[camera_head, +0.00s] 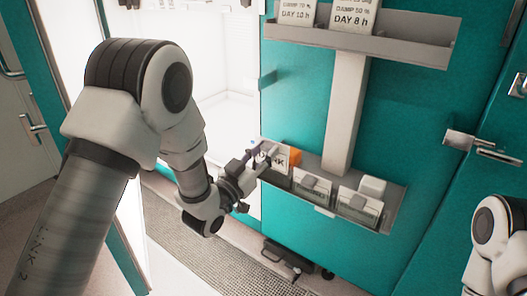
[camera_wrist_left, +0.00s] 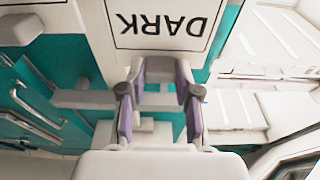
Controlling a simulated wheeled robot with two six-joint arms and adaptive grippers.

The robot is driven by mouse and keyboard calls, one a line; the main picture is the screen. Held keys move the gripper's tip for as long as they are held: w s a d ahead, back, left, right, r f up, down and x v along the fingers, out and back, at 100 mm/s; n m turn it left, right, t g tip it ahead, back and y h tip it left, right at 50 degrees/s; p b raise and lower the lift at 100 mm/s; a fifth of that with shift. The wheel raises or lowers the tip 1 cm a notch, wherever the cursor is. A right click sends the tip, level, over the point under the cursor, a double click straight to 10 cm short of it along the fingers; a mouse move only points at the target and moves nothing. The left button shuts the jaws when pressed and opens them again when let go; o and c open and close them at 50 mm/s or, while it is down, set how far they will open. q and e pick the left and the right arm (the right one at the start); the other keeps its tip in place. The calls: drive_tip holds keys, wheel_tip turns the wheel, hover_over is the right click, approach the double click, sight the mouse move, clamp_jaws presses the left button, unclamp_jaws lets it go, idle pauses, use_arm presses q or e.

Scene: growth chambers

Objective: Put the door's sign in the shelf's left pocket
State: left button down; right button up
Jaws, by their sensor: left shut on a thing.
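My left gripper (camera_head: 261,157) is shut on a white sign (camera_head: 281,160) with black letters, partly hidden by the gripper in the head view. In the left wrist view the sign (camera_wrist_left: 165,27) reads DARK, upside down, just beyond the purple fingers (camera_wrist_left: 158,95). In the head view, the sign is at the left end of the lower shelf (camera_head: 324,207); I cannot tell whether it touches the shelf or is inside a pocket. My right gripper is out of view.
Several cards, including one at the right (camera_head: 358,206), are along the lower shelf's front. An upper shelf (camera_head: 366,37) holds DAY signs (camera_head: 353,14). A lit chamber (camera_head: 225,60) is open at left.

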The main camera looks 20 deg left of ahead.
use_arm(q)
drive_tip(key=shift+f, duration=0.2)
idle(0.3)
drive_tip(key=shift+f+b, duration=0.35)
drive_tip(key=shift+f, duration=0.1)
drive_tip(key=shift+f, duration=0.1)
drive_tip(key=shift+f+b, duration=0.45)
drive_tip(key=shift+f, duration=0.05)
idle(0.4)
drive_tip(key=shift+f+b, duration=0.35)
drive_tip(key=shift+f, duration=0.15)
drive_tip(key=shift+f, duration=0.15)
drive_tip(key=shift+f, duration=0.2)
